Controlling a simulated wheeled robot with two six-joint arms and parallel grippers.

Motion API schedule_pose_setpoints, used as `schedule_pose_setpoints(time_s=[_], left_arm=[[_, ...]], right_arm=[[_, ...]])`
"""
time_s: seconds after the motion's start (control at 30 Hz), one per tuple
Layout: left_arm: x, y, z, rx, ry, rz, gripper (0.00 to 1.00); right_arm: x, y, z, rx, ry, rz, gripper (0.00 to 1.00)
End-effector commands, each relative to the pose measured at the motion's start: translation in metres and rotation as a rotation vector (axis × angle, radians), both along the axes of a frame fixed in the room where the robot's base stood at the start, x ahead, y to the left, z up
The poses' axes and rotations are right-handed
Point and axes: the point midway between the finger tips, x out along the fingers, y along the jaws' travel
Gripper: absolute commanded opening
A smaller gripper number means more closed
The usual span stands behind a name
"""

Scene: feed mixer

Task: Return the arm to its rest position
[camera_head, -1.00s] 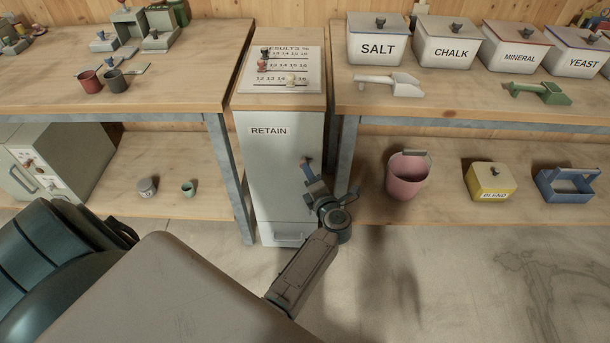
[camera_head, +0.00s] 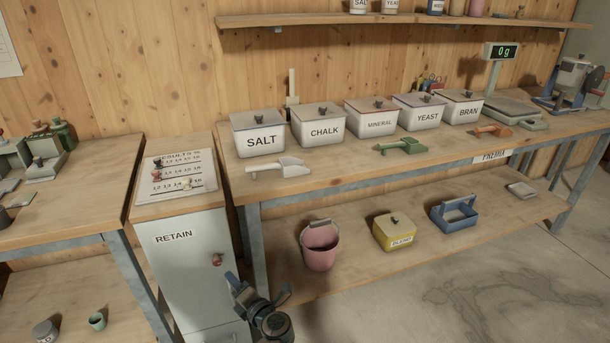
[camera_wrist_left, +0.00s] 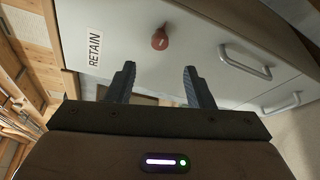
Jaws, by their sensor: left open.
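My left gripper (camera_head: 258,288) is low in the head view, in front of the grey RETAIN cabinet (camera_head: 192,262). In the left wrist view its two fingers (camera_wrist_left: 159,72) stand wide apart with nothing between their tips. The cabinet's red-brown knob (camera_head: 216,259) is up and left of the gripper in the head view. In the left wrist view the knob (camera_wrist_left: 160,39) lies beyond the fingertips, apart from them. Most of my left arm is below the head view. My right gripper is in neither view.
A bench (camera_head: 350,157) to the right holds lidded bins, scoops and a scale (camera_head: 515,112). On its lower shelf are a pink bucket (camera_head: 320,248), a yellow BLEND box (camera_head: 394,232) and a blue carrier (camera_head: 454,214). Open floor (camera_head: 480,290) lies in front.

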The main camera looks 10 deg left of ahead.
Motion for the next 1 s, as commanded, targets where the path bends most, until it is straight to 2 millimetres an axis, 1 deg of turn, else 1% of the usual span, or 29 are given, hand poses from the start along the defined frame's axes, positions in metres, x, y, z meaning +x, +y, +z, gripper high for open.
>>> schedule_pose_setpoints(time_s=[0.07,0.1,0.17,0.27,0.37,0.4,0.47,0.5,0.57,0.6,0.67,0.7,0.77,0.8,0.83,0.87,0.9,1.0], left_arm=[[-0.002,-0.001,-0.005,0.043,0.025,-0.035,0.48],[-0.002,-0.002,-0.010,0.085,0.050,-0.072,0.48],[-0.004,-0.006,-0.021,0.178,0.107,-0.154,0.48],[-0.014,-0.021,-0.057,0.385,0.264,-0.370,0.48],[-0.042,-0.043,-0.116,0.597,0.477,-0.642,0.48],[-0.058,-0.051,-0.142,0.668,0.565,-0.750,0.48],[-0.084,-0.059,-0.179,0.755,0.687,-0.896,0.48],[-0.104,-0.063,-0.203,0.804,0.766,-0.989,0.48],[-0.137,-0.065,-0.235,0.865,0.881,-1.120,0.48],[-0.160,-0.066,-0.256,0.899,0.956,-1.204,0.48],[-0.196,-0.063,-0.284,0.944,1.066,-1.325,0.48],[-0.222,-0.060,-0.301,0.968,1.140,-1.404,0.48],[-0.262,-0.054,-0.323,0.999,1.248,-1.519,0.48],[-0.288,-0.048,-0.336,1.014,1.319,-1.593,0.48],[-0.308,-0.043,-0.344,1.023,1.369,-1.645,0.48],[-0.326,-0.038,-0.351,1.031,1.416,-1.694,0.48],[-0.349,-0.031,-0.359,1.040,1.476,-1.755,0.48],[-0.398,-0.015,-0.372,1.050,1.603,-1.879,0.48]], right_arm=[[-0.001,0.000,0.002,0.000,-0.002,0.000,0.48],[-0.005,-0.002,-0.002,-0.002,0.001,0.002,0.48],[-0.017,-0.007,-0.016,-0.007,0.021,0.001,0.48],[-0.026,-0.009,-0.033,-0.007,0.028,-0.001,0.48],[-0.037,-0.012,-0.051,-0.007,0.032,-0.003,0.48],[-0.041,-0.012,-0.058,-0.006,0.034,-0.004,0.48],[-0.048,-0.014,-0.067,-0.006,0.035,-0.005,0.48],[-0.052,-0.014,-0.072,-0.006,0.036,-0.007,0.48],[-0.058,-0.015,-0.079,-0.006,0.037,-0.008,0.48],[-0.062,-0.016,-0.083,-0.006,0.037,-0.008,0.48],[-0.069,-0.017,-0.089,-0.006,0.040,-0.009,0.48],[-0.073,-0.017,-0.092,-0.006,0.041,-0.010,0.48],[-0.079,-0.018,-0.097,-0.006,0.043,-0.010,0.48],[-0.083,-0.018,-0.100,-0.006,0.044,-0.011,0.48],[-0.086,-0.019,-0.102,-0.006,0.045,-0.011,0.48],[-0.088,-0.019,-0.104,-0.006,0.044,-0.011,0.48],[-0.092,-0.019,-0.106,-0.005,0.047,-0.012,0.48],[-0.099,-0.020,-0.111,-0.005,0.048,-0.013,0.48]])
